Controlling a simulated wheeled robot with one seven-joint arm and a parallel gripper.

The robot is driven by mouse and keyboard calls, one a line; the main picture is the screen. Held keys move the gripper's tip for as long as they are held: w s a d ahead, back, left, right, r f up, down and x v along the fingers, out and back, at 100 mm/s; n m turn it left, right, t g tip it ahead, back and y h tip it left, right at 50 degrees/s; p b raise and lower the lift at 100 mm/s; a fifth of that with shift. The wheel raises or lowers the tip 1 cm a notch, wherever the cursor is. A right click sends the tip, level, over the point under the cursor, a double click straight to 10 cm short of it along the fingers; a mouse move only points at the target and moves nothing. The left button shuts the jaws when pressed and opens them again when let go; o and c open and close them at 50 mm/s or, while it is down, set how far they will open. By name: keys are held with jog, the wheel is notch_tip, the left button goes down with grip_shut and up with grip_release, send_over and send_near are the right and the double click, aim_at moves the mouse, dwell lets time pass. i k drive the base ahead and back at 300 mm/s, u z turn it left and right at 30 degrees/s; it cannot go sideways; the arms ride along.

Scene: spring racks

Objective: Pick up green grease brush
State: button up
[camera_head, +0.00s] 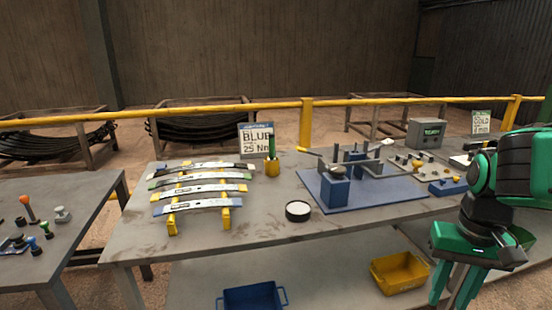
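A green brush handle (272,146) stands upright in a small yellow cup (272,167) on the grey workbench (250,232), just right of the "BLUE 25 Nm" sign. The brush's lower end is hidden in the cup. My gripper (453,288) is at the lower right, in front of the bench and far from the brush. Its green fingers point down with a gap between them, and nothing shows between them. The fingertips are close to the bottom edge of the picture.
Curved leaf springs (195,187) on yellow supports lie left of the cup. A blue fixture plate (375,198) with upright posts stands to the right. A round black-rimmed tin (298,211) sits in front. A yellow rail (200,111) runs behind the bench. Bare bench lies around the tin.

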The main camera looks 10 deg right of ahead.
aim_at(271, 136)
jog(key=z, duration=0.05)
jog(key=i, duration=0.85)
jog(key=u, duration=0.05)
